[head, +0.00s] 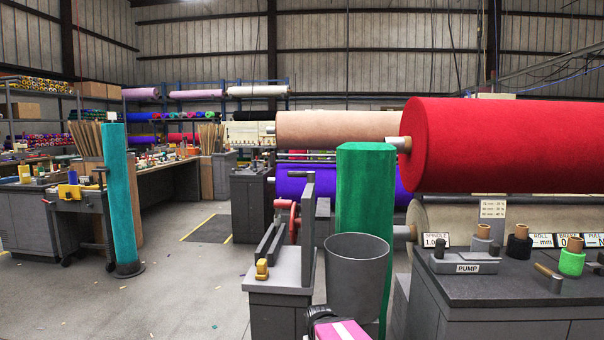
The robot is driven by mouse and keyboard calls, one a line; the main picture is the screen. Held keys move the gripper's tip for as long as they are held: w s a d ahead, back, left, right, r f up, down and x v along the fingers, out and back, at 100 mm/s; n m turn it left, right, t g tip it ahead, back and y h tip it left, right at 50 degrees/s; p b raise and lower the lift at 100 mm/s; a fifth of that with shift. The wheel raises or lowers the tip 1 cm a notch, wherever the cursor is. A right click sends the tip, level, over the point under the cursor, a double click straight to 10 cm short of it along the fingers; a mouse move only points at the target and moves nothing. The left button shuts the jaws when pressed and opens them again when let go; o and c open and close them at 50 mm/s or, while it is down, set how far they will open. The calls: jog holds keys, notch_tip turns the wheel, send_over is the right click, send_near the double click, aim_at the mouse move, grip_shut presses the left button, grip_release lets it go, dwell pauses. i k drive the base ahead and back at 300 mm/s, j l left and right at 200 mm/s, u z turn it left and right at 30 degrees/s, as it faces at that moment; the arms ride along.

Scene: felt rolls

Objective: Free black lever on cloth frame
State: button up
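I cannot tell for sure which part is the black lever. The rack of big felt rolls at right may be the cloth frame; it carries a red roll (510,145) with a pale core end. A small dark handle also shows on the grey cart (78,205) at left, close to a teal roll (121,195). My gripper is not in view.
A grey bin (357,270) and an upright green roll (364,190) stand at centre. A pink-and-white object (341,330) shows at the bottom edge. The floor at left centre is open.

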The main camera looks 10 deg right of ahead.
aim_at(311, 175)
jog(key=k, duration=1)
